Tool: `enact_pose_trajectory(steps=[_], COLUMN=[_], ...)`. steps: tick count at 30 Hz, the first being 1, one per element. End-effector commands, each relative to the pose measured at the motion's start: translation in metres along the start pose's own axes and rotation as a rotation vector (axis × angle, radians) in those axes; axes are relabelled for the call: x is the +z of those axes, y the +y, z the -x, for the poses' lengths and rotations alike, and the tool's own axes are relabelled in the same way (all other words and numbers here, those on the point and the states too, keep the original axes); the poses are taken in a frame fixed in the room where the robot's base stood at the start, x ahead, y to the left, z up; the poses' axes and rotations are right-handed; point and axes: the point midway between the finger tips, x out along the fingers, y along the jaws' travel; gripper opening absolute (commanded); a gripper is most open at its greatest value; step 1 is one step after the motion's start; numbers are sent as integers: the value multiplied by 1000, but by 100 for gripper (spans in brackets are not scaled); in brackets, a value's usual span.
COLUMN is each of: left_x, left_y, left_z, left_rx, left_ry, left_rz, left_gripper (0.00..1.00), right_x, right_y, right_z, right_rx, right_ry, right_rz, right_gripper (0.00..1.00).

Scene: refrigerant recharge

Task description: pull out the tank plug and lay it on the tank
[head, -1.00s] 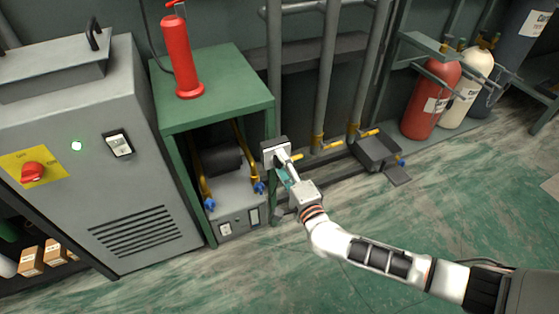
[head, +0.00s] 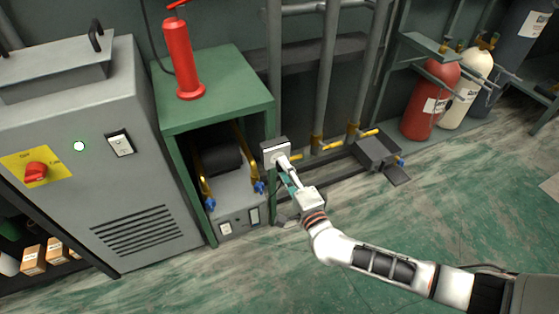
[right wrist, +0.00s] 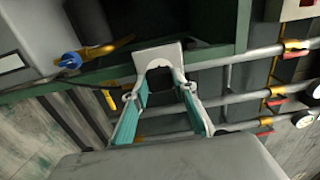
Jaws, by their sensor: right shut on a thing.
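My right gripper (head: 287,171) is at a white-faced socket box (head: 276,149) beside the right front leg of the green stand. My left gripper is not in view.
A red cylinder (head: 181,60) stands on the green stand (head: 225,85). A large grey cabinet (head: 100,150) is on the left. Pipes with yellow valves (head: 325,147) run behind the gripper. Gas bottles (head: 430,100) stand at the right. The floor in front is clear.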

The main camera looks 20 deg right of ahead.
Motion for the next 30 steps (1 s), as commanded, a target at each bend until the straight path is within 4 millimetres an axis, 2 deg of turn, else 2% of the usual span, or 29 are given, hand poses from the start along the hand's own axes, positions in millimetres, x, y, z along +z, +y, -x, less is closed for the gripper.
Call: enact_pose_trajectory(steps=[30], left_x=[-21], left_y=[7], left_z=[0], left_rx=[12], left_ry=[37], left_rz=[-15], left_gripper=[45], right_x=[0], right_y=[-2], right_z=[36], right_rx=[-2], right_ry=[1], right_rz=[-1], right_gripper=[0])
